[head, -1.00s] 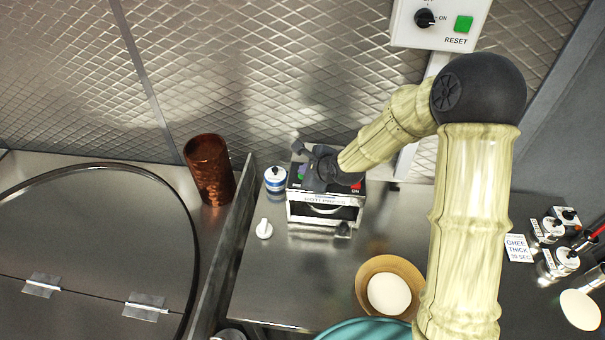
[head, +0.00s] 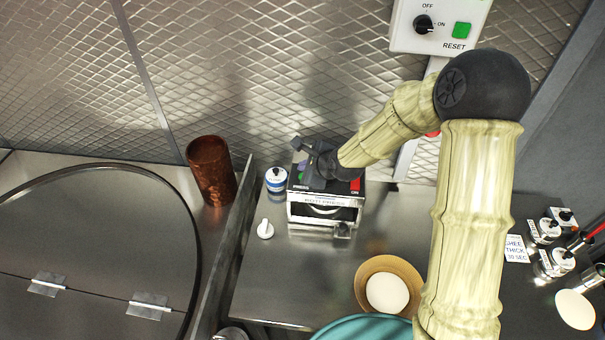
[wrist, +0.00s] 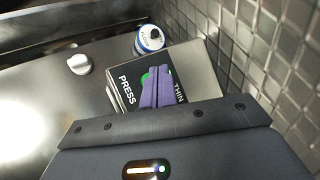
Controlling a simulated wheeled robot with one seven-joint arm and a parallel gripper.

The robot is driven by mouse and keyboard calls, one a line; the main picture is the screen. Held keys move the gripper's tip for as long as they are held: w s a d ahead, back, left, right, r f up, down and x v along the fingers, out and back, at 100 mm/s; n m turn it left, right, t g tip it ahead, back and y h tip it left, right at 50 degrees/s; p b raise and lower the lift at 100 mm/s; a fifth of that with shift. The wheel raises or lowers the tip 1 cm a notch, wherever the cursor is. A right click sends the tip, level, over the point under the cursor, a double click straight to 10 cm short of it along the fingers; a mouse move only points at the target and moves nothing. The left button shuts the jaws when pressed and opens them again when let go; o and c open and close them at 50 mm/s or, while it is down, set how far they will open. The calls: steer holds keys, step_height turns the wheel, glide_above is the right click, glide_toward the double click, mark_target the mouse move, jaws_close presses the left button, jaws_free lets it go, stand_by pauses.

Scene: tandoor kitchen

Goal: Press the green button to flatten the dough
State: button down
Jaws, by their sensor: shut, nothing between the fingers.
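The roti press (head: 325,213) is a dark-topped box with a pale front, standing against the back wall. Its green button (wrist: 146,77) is on the black top panel between the labels PRESS and THIN. My gripper (wrist: 160,77) is shut and empty, with its purple fingers over the green button and hiding most of it. In the head view a bit of the green button (head: 301,177) shows beside the dark gripper. I cannot tell whether the fingertips touch it. A pale round dough (head: 387,293) lies in a wooden bowl (head: 364,272) in front.
A blue-and-white jar (head: 276,181) stands left of the press, with a white knob (head: 265,229) before it. A copper tumbler (head: 211,171) stands beyond the metal divider. A red switch (head: 355,186) is on the press's right. A teal bowl (head: 365,327) is at the front.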

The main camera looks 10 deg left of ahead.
steer(key=shift+r+p, duration=1.7)
steer(key=shift+r, duration=0.55)
steer(key=shift+d, duration=0.1)
steer(key=s+d+n, duration=0.1)
steer(key=d, duration=0.1)
steer(key=d+n+h+b, duration=0.1)
steer(key=d+n, duration=0.1)
steer(key=s+d+n+h, duration=0.1)
steer(key=d, duration=0.1)
steer(key=shift+s+d+f+g, duration=0.25)
steer(key=shift+s+d+g, duration=0.05)
steer(key=shift+d, duration=0.05)
steer(key=s+d+r+n+g+h+b, duration=0.1)
steer(key=s+d+n+g+h+b, duration=0.2)
steer(key=s+d+n, duration=1.1)
steer(key=s+d+h, duration=0.1)
steer(key=s+d, duration=0.2)
steer(key=d, duration=0.1)
steer(key=shift+d+r+h+b, duration=0.3)
steer(key=shift+d, duration=0.1)
